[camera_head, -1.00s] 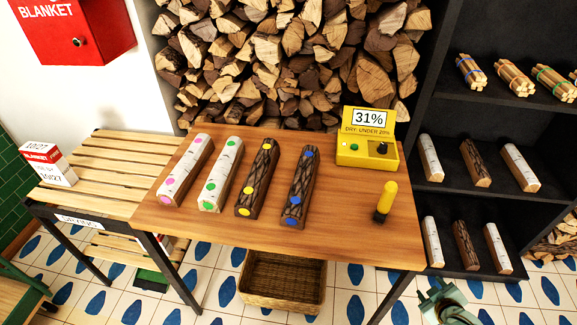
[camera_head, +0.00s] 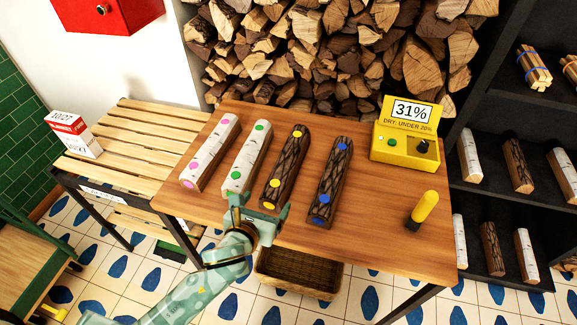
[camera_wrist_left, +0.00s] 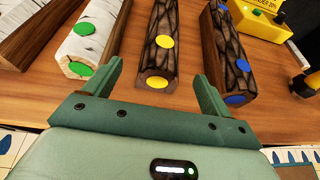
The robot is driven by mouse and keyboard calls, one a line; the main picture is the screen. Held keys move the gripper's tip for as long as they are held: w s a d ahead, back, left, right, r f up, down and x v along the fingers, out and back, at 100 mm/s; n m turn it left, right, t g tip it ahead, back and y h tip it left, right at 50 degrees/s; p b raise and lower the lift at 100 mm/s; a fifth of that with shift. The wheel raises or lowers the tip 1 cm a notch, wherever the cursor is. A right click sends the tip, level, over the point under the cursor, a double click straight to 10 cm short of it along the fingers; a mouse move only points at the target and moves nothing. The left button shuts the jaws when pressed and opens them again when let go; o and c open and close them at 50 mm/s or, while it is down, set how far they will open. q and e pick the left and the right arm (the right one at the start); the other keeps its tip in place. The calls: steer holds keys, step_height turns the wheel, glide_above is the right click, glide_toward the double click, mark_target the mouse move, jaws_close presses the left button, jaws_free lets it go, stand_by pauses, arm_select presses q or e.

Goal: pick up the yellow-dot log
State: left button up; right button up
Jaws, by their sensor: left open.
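The yellow-dot log (camera_head: 283,172) is dark-barked and lies on the wooden table (camera_head: 410,228), third of the row from the left, with yellow dots on its top and near end. In the left wrist view the yellow-dot log (camera_wrist_left: 163,48) points down between the two fingers. My left gripper (camera_head: 259,208) is open and empty at the log's near end. In the left wrist view my left gripper (camera_wrist_left: 158,90) has one finger on each side of that end; I cannot tell whether they touch it. My right gripper is not in view.
Close by lie a green-dot log (camera_head: 246,158) on the left and a blue-dot log (camera_head: 331,180) on the right. A pink-dot log (camera_head: 209,152), yellow meter (camera_head: 403,150) and yellow-handled tool (camera_head: 422,209) share the table. A basket (camera_head: 300,272) stands below.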

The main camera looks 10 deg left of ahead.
mark_target(275, 190)
arm_select(q)
steer(key=shift+x, duration=1.05)
steer(key=b+x, duration=0.1)
steer(key=x, duration=0.1)
steer(key=b+x, duration=0.2)
steer(key=shift+w+f, duration=0.2)
steer(key=shift+f, duration=0.2)
steer(key=shift+w+d, duration=0.1)
steer(key=shift+w, duration=0.3)
steer(key=shift+c, duration=0.3)
steer(key=c, duration=1.5)
steer(key=shift+r, duration=0.2)
steer(key=shift+c, duration=0.4)
